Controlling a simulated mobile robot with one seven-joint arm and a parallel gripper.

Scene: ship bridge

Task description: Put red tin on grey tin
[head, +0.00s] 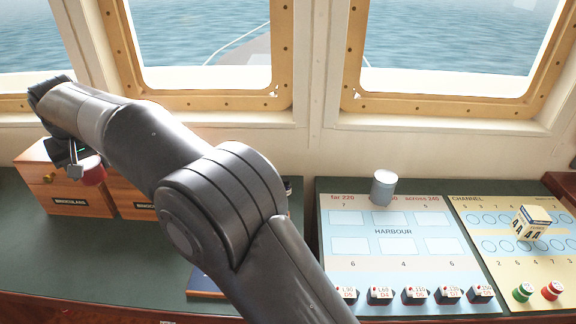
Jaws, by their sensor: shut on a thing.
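The red tin (93,174) is at the left in the head view, above the green counter in front of the wooden boxes. My gripper (84,165) is shut on it; the fingers show only in part below my wrist. The grey tin (383,188) stands upright at the top edge of the blue harbour board, right of centre. Its top is bare. The red tin is well to the left of the grey tin, with my arm between them in the picture.
Wooden binocular boxes (75,205) stand at the left. The harbour board (340,262) carries several small white, red and black blocks along its front. A yellow channel board (480,258) holds a small house-like block (531,222), a green piece (522,292) and a red piece (552,290). Windows rise behind.

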